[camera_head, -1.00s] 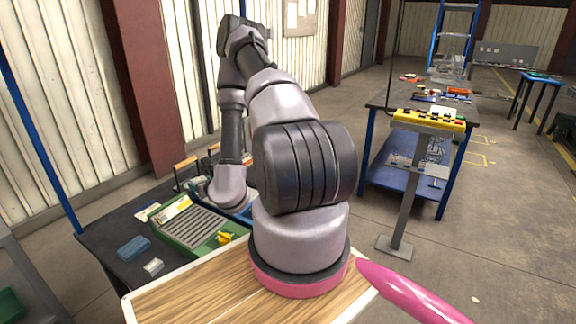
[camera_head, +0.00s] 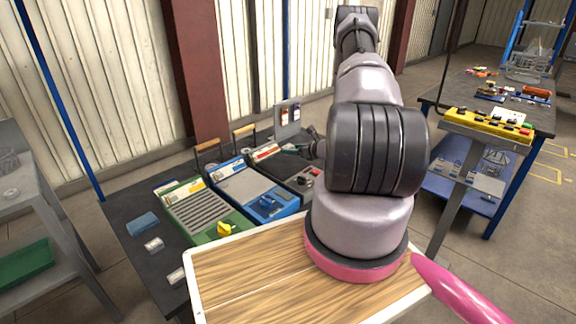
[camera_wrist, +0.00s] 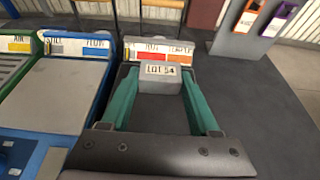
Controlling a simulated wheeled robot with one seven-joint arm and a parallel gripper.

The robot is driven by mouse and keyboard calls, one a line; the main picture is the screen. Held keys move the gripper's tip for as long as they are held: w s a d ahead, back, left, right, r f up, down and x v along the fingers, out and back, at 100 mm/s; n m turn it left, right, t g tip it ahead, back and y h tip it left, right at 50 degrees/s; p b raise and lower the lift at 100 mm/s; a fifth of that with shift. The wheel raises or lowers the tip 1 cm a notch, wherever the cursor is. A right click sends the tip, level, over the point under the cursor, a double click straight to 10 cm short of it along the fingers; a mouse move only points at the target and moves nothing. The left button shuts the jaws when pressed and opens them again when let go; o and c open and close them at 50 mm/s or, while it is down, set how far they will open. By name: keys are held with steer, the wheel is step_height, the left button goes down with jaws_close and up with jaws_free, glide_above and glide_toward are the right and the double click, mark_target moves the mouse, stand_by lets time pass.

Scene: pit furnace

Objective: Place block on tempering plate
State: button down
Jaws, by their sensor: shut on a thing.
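A small grey block labelled "LOT 54" (camera_wrist: 160,79) is between the green fingers of my gripper (camera_wrist: 160,73) in the wrist view. The gripper is shut on it. In the head view my gripper (camera_head: 297,149) is over the back part of a black unit (camera_head: 279,170) with a red strip on its label; the block is too small to make out there. Left of that stand a blue unit with a flat grey plate (camera_head: 243,184) and a green slatted unit (camera_head: 190,212). I cannot tell from the labels which is the tempering plate. The block's underside is hidden.
An upright grey holder with coloured tags (camera_head: 289,117) stands just behind the black unit. Handles rise behind the units. A blue block (camera_head: 143,224) and small pale pieces lie at the dark table's left. A yellow control panel (camera_head: 488,125) stands right of my arm.

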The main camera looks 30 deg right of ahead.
mark_target(291, 169)
steer(key=shift+a+f, duration=0.1)
steer(key=shift+f, duration=3.45)
steer(key=shift+f, duration=0.1)
steer(key=shift+c, duration=0.6)
jaws_free()
